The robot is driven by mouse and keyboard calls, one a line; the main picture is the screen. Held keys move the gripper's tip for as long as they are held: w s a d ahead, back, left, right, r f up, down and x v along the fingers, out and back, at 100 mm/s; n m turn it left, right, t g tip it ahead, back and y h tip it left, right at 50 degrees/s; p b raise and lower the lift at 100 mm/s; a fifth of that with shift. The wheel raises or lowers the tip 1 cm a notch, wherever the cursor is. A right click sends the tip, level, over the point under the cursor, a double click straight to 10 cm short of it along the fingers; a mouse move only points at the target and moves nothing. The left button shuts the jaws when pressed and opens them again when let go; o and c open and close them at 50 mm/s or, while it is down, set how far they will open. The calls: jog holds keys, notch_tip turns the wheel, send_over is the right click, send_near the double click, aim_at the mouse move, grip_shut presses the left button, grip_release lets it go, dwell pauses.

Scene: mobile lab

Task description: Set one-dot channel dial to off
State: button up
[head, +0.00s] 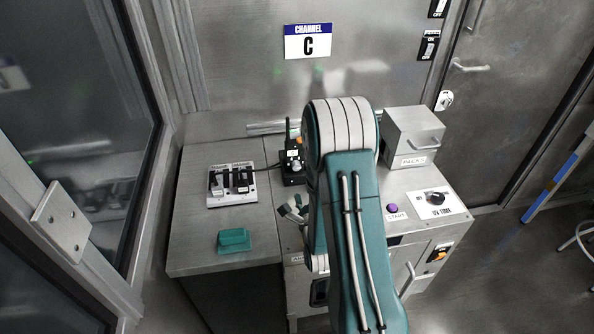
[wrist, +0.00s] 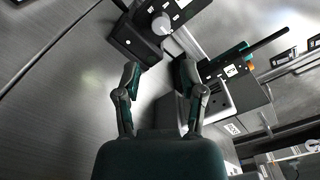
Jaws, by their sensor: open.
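A black control box (head: 293,173) stands on the bench, left of my arm in the head view. In the wrist view a black box (wrist: 133,42) carries a round pale grey dial (wrist: 161,25) with small white marks beside it. The marks are too small to tell a dot count or the dial's setting. My gripper (wrist: 158,78) is open and empty, its two fingers apart, with the dial beyond the gap between them. They look clear of the dial.
A black device with a long antenna (wrist: 268,45) is right of the fingers in the wrist view. A switch panel (head: 232,185) and a green block (head: 234,240) lie on the left bench. A grey PACKS box (head: 413,138) and a UV timer dial (head: 434,198) are at right.

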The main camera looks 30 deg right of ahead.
aim_at(296, 169)
jog(key=x, duration=0.9)
jog(key=shift+w, duration=0.45)
grip_shut()
